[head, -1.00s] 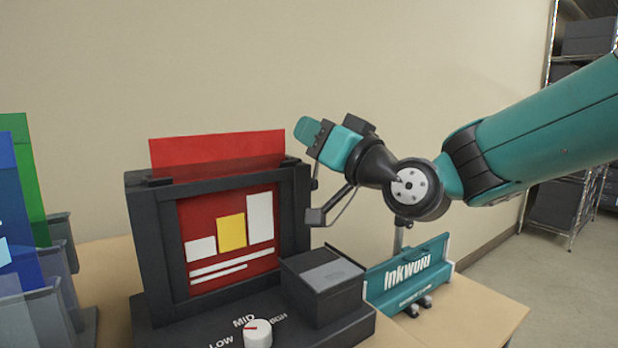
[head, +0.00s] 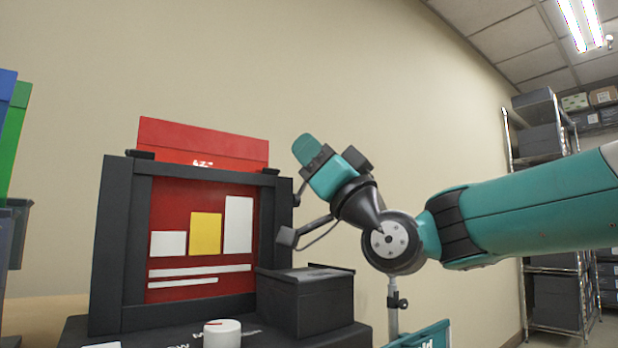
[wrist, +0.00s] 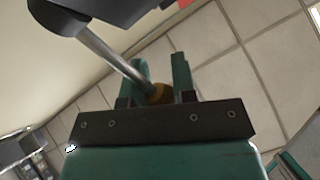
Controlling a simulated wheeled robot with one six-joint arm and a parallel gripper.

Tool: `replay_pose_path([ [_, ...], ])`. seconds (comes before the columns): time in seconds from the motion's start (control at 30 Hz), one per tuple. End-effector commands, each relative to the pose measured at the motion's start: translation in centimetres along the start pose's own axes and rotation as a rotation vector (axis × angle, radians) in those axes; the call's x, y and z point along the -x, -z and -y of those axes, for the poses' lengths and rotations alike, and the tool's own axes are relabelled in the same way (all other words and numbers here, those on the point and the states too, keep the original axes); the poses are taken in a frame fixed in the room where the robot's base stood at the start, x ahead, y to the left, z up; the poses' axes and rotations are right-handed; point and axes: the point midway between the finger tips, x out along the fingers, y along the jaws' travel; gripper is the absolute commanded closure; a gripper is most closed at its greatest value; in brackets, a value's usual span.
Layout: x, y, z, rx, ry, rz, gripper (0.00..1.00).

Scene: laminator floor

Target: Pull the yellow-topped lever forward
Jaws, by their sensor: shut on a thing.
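In the head view, my gripper (head: 304,150) is beside the upper right corner of the dark machine (head: 122,245). I cannot make out the lever or its knob in that view. The machine has a red front panel with white and yellow blocks.
A red sheet (head: 205,143) stands up from the machine's top. A dark box (head: 306,302) and a white dial (head: 222,333) are on its base. A teal box (head: 425,338) and grey post (head: 393,308) stand at right. A shelf rack (head: 555,220) is behind my arm.

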Motion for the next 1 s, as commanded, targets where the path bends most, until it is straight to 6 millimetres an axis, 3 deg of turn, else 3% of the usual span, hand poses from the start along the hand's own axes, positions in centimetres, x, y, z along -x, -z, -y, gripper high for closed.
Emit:
replay_pose_path([
  [0.57,0.18,-0.08,0.16,-0.005,0.012,-0.019,1.0],
  [0.6,0.18,-0.08,0.16,-0.005,0.011,-0.019,0.68],
  [0.7,0.18,-0.07,0.13,-0.003,0.011,-0.019,0.49],
  [1.0,0.47,-0.06,0.03,0.002,0.009,-0.02,0.49],
])
